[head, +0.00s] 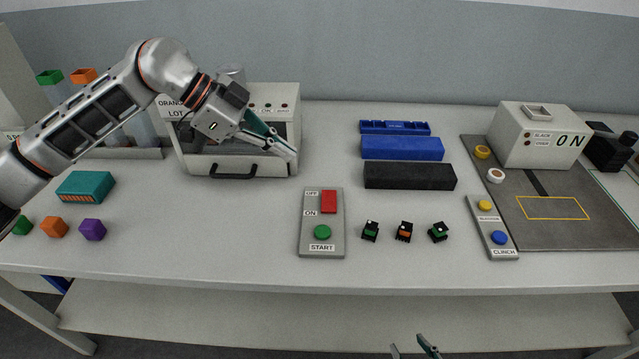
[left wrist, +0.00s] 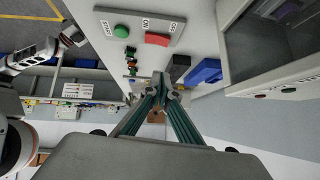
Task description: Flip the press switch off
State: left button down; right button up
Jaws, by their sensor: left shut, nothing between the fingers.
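The grey switch panel (head: 338,240) lies on the table at the middle of the head view. It has a red rocker switch (head: 328,202) beside the OFF and ON labels, and a green START button (head: 322,232) below. In the left wrist view the panel shows at the top, with the red switch (left wrist: 158,40) and green button (left wrist: 121,31). My left gripper (head: 291,155) is shut and empty, above and behind the panel, in front of the grey machine; it touches nothing on the panel. My right gripper (head: 418,347) barely shows at the bottom edge; its finger opening is unclear.
A grey machine (head: 240,160) with a dark handle stands behind the left gripper. Blue (head: 402,148) and black (head: 408,176) blocks lie right of the panel. Several small connectors (head: 404,231) sit beside it. A teal box (head: 86,187) and coloured cubes are at left.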

pick_arm(q)
jog(key=shift+d, duration=0.1)
send_over(334, 194)
jog(key=s+a, duration=0.1)
jog(key=a, duration=0.3)
jog(key=f, duration=0.6)
jog(key=shift+s+d+f, duration=0.15)
jog(key=shift+d+f, duration=0.1)
jog(key=shift+f, duration=0.05)
jog(key=f, duration=0.3)
jog(key=shift+w+d+f, duration=0.2)
jog(key=shift+w, duration=0.1)
jog(key=shift+f, duration=0.5)
jog(key=shift+w+d, duration=0.1)
